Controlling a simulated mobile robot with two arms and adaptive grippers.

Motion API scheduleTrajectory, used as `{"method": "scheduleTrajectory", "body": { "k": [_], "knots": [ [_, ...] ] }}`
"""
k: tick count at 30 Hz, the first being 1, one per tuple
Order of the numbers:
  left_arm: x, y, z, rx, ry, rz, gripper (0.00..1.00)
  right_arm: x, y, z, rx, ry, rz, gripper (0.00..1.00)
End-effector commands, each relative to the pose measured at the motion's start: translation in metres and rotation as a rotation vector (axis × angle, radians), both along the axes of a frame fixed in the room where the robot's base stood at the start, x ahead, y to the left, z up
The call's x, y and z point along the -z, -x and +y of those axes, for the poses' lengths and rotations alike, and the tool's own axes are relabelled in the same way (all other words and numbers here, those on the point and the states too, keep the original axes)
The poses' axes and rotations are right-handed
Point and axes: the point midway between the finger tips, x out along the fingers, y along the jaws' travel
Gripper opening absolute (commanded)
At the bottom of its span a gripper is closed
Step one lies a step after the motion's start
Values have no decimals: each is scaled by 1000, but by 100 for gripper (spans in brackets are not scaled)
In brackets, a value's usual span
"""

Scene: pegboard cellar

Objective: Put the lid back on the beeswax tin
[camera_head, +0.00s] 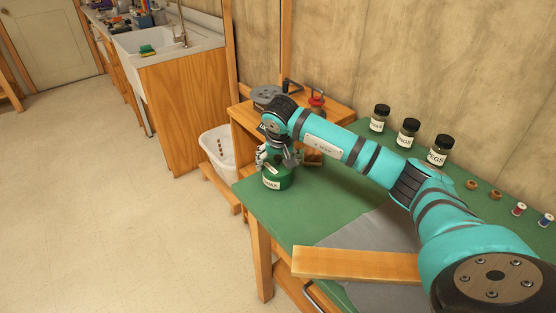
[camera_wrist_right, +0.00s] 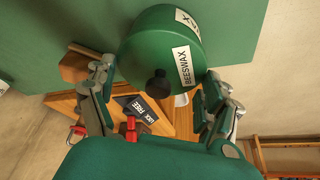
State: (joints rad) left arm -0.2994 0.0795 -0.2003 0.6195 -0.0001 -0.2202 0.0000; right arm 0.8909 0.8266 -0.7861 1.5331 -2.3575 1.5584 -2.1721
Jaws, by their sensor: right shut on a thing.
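The green beeswax tin (camera_head: 283,182) stands upright near the far left corner of the green table, with a white label on its side. My right gripper (camera_head: 277,160) is directly over its top. In the right wrist view the round green lid (camera_wrist_right: 150,50), with a black knob and a "BEESWAX" label, lies between the two fingers of my right gripper (camera_wrist_right: 158,100), which are shut on its sides. Part of the tin's "WAX" label (camera_wrist_right: 186,18) shows behind the lid. I cannot tell whether the lid rests flat on the tin. My left gripper is not in view.
Several dark-capped jars (camera_head: 408,133) stand along the wall, with small spools (camera_head: 518,209) to their right. A wooden board (camera_head: 355,264) lies at the near table edge. A wooden shelf unit (camera_head: 243,123) stands just beyond the tin.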

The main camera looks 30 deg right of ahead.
Motion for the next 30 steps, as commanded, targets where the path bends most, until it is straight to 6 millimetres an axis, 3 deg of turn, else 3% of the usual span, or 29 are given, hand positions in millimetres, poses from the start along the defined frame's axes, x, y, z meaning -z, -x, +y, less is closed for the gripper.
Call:
{"method": "scheduleTrajectory", "body": {
  "k": [24, 25, 28, 30],
  "knots": [
    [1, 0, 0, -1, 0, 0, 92, 1, 0, 0, 1, 0, 0, 57],
    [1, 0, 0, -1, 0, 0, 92, 1, 0, 0, 1, 0, 0, 85],
    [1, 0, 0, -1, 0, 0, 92, 1, 0, 0, 1, 0, 0, 98],
    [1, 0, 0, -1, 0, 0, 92, 1, 0, 0, 1, 0, 0, 100]
  ]
}}
